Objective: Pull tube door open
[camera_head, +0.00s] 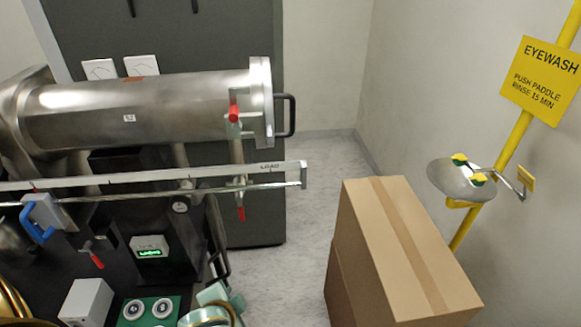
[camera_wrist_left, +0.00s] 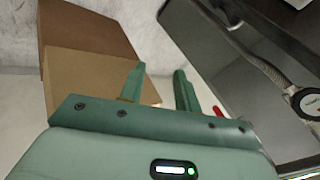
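The steel tube (camera_head: 150,107) lies horizontally at the upper left of the head view. Its round door (camera_head: 262,102) sits at the tube's right end and looks shut against it. A black U-shaped handle (camera_head: 291,115) sticks out from the door's right side. A clamp with red-tipped ends (camera_head: 236,155) stands at the door's near side. My left gripper (camera_wrist_left: 158,86) shows in the left wrist view with its two green fingers apart and nothing between them. Green parts of my arm show at the bottom of the head view, well below the door. My right gripper is not in view.
A cardboard box (camera_head: 400,250) stands on the floor at the right; it also shows in the wrist view (camera_wrist_left: 90,75). A rail marked LOAD (camera_head: 270,175) runs below the tube. An eyewash basin (camera_head: 460,183) is on the right.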

